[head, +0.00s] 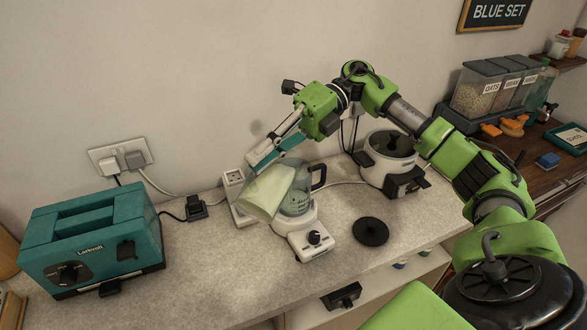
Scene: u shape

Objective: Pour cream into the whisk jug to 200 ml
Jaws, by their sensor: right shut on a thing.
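My right gripper (268,153) is shut on a pale, translucent cream container (265,193). The container is tilted and hangs beside and partly in front of the clear whisk jug (298,203). The jug stands on a white base with a black knob (313,239), and its dark handle (319,176) is on the right. The container hides the jug's left side. I cannot make out a stream, the cream level or any scale marks. My left gripper is not in view.
A teal toaster (95,238) stands at the left. A white cooker with a dark lid (388,160) stands to the right of the jug. A round black lid (370,231) lies on the counter. Power cords run along the wall. The front-left counter (215,285) is clear.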

